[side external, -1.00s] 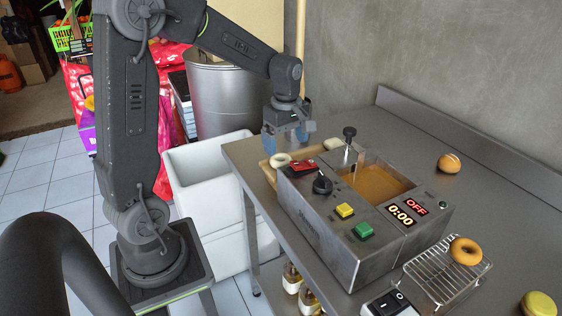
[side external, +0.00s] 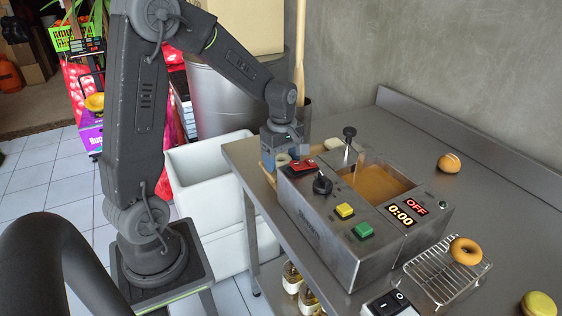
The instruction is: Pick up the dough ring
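The pale dough ring (side external: 283,160) lies on a light wooden board at the far left end of the steel table, behind the fryer. Another pale piece of dough (side external: 333,144) lies to its right; its shape is partly hidden. My gripper (side external: 281,158) is low over the board, pointing down at the ring. Its blue left finger is beside the ring's left side, and the ring is partly covered by the gripper. The fingers look apart; whether they touch the ring cannot be seen.
The fryer (side external: 344,246), with its knobs, buttons and oil well (side external: 377,186), stands close on the right of the gripper. A wire rack (side external: 428,278) holds a browned ring (side external: 466,251). A bun (side external: 449,162) lies farther back. The table's back right is mostly clear.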

